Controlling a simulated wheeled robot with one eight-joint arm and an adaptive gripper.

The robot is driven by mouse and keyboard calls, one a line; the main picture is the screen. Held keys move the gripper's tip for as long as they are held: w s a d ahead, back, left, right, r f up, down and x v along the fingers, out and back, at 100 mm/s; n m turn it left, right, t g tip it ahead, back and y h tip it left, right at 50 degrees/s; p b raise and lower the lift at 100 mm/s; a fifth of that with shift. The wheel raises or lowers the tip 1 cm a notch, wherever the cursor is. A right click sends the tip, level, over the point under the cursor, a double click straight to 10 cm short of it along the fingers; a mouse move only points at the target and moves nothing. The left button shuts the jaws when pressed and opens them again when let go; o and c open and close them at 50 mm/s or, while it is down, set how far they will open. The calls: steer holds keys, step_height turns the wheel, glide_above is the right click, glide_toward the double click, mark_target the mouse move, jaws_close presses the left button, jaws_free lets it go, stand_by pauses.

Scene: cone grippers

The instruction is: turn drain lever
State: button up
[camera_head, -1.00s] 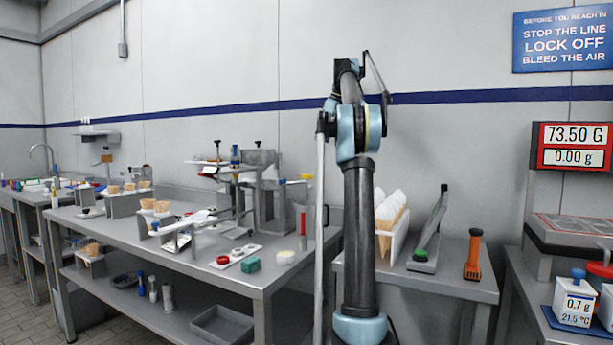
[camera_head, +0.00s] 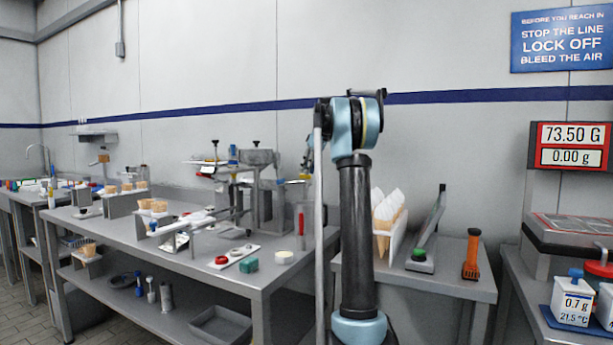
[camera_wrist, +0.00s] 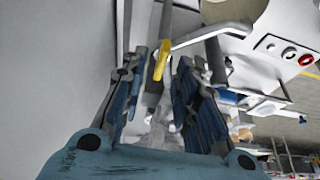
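In the wrist view a narrow yellow piece (camera_wrist: 162,61), possibly the drain lever's handle, shows between and beyond the fingertips of my gripper (camera_wrist: 165,57). The blue-grey fingers stand apart with a gap between them. I cannot tell whether either finger touches the yellow piece. In the head view the grey machine (camera_head: 257,185) stands at the back of the long table. A small yellow piece (camera_head: 304,177) shows at its right side, just left of my arm. My gripper is mostly hidden behind my arm there.
A cone rack (camera_head: 388,225), a lever stand (camera_head: 421,262) and an orange tool (camera_head: 471,255) stand on the side table. In the wrist view a white button panel (camera_wrist: 277,55) lies right of my gripper.

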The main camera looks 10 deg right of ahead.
mark_target(305, 176)
steer(key=shift+x, duration=1.2)
steer(key=shift+c, duration=0.3)
jaws_close()
